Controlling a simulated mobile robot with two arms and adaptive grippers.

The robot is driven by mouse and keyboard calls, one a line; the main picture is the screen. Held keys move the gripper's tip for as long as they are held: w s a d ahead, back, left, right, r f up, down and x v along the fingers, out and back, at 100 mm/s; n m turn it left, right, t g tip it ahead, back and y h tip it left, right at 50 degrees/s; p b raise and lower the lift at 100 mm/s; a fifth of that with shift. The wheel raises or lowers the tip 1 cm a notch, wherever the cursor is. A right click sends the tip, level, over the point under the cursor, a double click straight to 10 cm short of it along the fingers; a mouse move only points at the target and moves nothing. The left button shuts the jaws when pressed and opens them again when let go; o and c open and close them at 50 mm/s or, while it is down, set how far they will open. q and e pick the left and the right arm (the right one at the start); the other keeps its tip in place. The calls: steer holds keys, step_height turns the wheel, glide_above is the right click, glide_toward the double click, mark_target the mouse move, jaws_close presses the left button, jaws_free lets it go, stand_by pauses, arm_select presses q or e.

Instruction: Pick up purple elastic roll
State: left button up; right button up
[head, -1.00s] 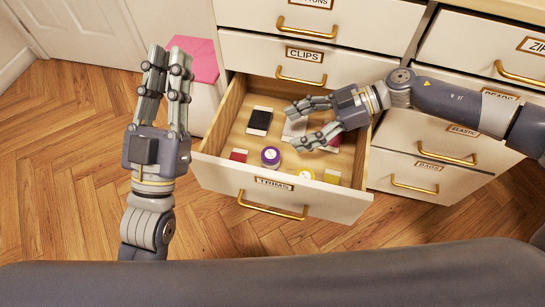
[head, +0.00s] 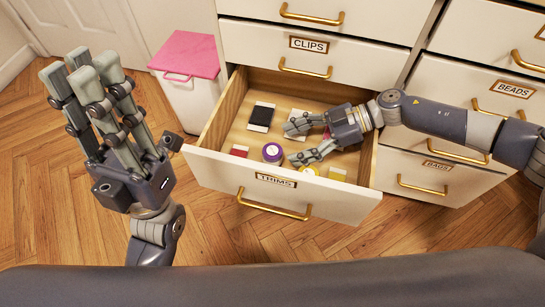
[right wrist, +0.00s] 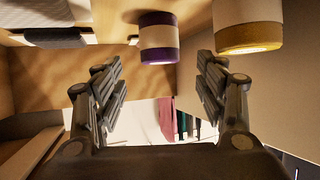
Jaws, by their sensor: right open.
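The purple elastic roll (head: 272,152) stands in the open TRIMS drawer (head: 281,194), near its front. It has a purple rim and a pale top. It also shows in the right wrist view (right wrist: 158,38), ahead of the fingers and between them, apart from both. My right gripper (head: 290,143) is open and empty, reaching into the drawer from the right, with its fingers just right of the roll. My left gripper (head: 84,78) is raised over the floor left of the drawer, fingers upward; its opening is unclear.
A yellow roll (head: 309,171) stands right of the purple roll and shows large in the right wrist view (right wrist: 247,25). A black card item (head: 261,116), a red item (head: 239,151) and a yellow item (head: 337,174) lie in the drawer. A pink-lidded bin (head: 186,54) stands left.

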mark_target(274, 150)
steer(key=b+x, duration=0.2)
steer(key=x, duration=0.4)
steer(key=shift+s+a+f, duration=0.1)
steer(key=shift+a, duration=0.05)
steer(key=shift+a+b, duration=0.15)
steer(key=shift+b, duration=0.15)
steer(key=c, duration=1.1)
